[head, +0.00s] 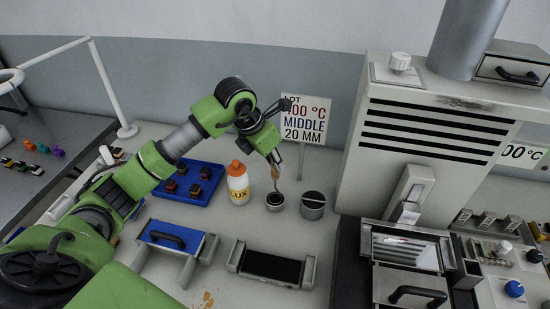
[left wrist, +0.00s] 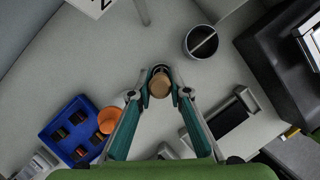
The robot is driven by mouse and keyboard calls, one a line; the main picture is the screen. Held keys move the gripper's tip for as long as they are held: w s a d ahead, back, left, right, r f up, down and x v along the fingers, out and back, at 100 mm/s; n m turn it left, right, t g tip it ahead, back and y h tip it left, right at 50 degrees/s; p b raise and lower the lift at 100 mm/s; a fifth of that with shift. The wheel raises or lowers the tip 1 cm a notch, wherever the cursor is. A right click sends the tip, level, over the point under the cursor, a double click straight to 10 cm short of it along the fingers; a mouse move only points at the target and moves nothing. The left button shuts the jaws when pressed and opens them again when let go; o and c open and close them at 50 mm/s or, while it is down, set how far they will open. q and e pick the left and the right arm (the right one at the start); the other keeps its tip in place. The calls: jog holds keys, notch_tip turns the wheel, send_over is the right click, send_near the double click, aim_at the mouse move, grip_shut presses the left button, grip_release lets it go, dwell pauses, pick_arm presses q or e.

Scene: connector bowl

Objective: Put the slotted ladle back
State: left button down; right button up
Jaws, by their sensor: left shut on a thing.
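My left gripper (head: 273,161) is shut on the slotted ladle (head: 275,175), gripping it near its brown handle. The ladle hangs roughly upright over a small dark-mouthed cup (head: 275,201), and its lower end is at the cup's mouth. I cannot tell whether it touches the cup. In the left wrist view, the round tan handle end (left wrist: 159,87) shows between the fingertips (left wrist: 158,94) and hides most of the ladle and of the cup behind it. My right gripper is not in view.
A grey pot with a bar across its top (head: 313,206) stands just right of the cup. A white bottle with an orange cap (head: 238,186) and a blue tray (head: 187,184) are to the left. A sign (head: 304,120) stands behind; a dark-topped stand (head: 271,266) is in front.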

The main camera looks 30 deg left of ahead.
pick_arm(q)
jog(key=shift+f, duration=0.2)
jog(key=c, duration=1.9)
grip_release()
jog(key=shift+r, duration=0.15)
jog(key=shift+r, duration=0.2)
jog(key=b+v, duration=0.2)
jog(key=v, duration=0.9)
jog(key=shift+s+r, duration=0.25)
jog(key=shift+r, duration=0.1)
